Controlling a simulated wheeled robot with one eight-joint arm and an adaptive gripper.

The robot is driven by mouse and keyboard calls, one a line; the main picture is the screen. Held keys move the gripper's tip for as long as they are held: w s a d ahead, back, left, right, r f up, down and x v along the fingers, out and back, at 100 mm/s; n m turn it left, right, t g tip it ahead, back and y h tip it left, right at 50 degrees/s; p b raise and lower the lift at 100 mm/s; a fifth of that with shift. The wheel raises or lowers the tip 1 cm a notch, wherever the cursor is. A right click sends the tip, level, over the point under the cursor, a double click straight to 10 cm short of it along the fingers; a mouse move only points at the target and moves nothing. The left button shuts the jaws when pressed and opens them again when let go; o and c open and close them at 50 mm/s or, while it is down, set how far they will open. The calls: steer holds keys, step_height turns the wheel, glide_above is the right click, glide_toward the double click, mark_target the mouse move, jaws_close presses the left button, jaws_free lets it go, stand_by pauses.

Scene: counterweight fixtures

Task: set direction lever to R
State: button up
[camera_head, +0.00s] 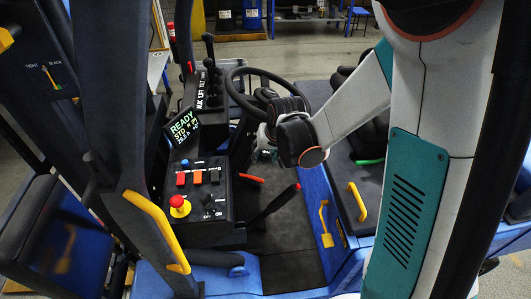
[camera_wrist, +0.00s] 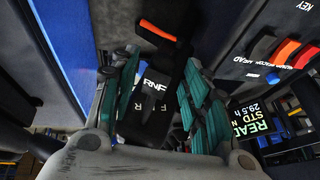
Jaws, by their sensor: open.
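A short lever with an orange-red tip (camera_head: 250,178), which looks like the direction lever, shows just left of and below my gripper (camera_head: 264,155) in the head view. In the wrist view an orange-tipped dark bar (camera_wrist: 158,31), probably the same lever, lies beyond the fingertips. A black plate with white letters, including R, N and F (camera_wrist: 152,98), shows between the fingers. Which letter the lever stands at cannot be told. My wrist hides part of the steering column.
The steering wheel (camera_head: 265,88) is behind my gripper. A READY display (camera_head: 183,125) and a switch panel with a red emergency knob (camera_head: 179,205) are at left. A black lever with a red tip (camera_head: 275,205) stands in front. The seat (camera_head: 365,190) with yellow handle is at right.

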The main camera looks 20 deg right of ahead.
jaws_close()
steer(key=d+n+b, duration=0.1)
steer(key=d+f+n+y+b, duration=0.1)
steer(key=d+b, duration=0.1)
steer(key=d+f+n+t+b, duration=0.1)
steer(key=d+n+b, duration=0.1)
steer(key=shift+s+f, duration=0.1)
steer(key=shift+s, duration=0.05)
stand_by(0.4)
jaws_free()
steer(key=shift+d, duration=0.1)
